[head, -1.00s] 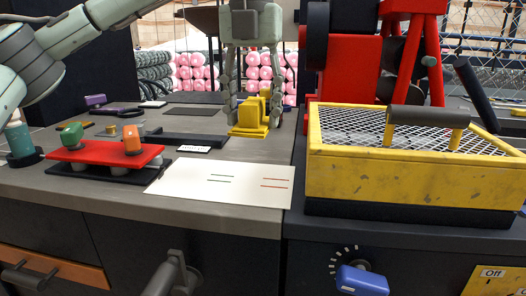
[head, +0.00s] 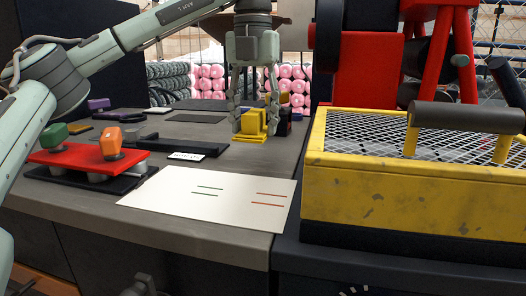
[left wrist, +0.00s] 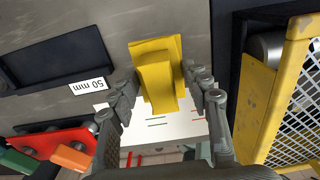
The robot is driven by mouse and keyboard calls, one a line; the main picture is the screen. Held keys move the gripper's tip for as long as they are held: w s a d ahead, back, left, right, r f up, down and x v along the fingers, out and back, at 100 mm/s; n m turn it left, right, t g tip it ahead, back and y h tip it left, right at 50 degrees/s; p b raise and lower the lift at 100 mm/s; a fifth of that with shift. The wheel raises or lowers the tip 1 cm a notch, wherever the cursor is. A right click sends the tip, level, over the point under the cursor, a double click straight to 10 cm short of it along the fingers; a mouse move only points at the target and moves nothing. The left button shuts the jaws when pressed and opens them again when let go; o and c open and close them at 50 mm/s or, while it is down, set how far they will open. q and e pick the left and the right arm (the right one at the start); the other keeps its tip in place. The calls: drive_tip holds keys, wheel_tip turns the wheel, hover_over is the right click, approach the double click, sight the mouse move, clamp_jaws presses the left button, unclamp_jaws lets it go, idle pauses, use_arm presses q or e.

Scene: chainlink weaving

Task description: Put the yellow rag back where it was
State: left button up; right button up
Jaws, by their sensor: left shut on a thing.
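The yellow rag (head: 253,123) shows as a stiff, folded yellow piece near the far right of the grey worktop. My left gripper (head: 255,128) comes down over it, with fingers on both sides. In the left wrist view the rag (left wrist: 158,75) lies between the fingers of the left gripper (left wrist: 161,80), which is shut on it. I cannot tell whether it still touches the worktop. My right gripper is not in view.
A white sheet (head: 160,197) with green and red lines lies in front. A red plate (head: 85,160) with green and orange knobs is left, and a dark bar labelled 50 mm (left wrist: 55,62) is nearby. A yellow mesh-topped box (head: 380,197) stands right.

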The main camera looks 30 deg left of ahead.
sight(263, 130)
use_arm(q)
drive_tip(key=shift+w+d+f, duration=0.35)
drive_tip(key=shift+w+d, duration=0.2)
drive_tip(key=shift+w, duration=0.1)
drive_tip(key=shift+f, duration=2.05)
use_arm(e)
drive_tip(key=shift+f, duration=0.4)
use_arm(q)
drive_tip(key=shift+f, duration=0.1)
drive_tip(key=shift+f, duration=0.1)
drive_tip(key=o, duration=1.1)
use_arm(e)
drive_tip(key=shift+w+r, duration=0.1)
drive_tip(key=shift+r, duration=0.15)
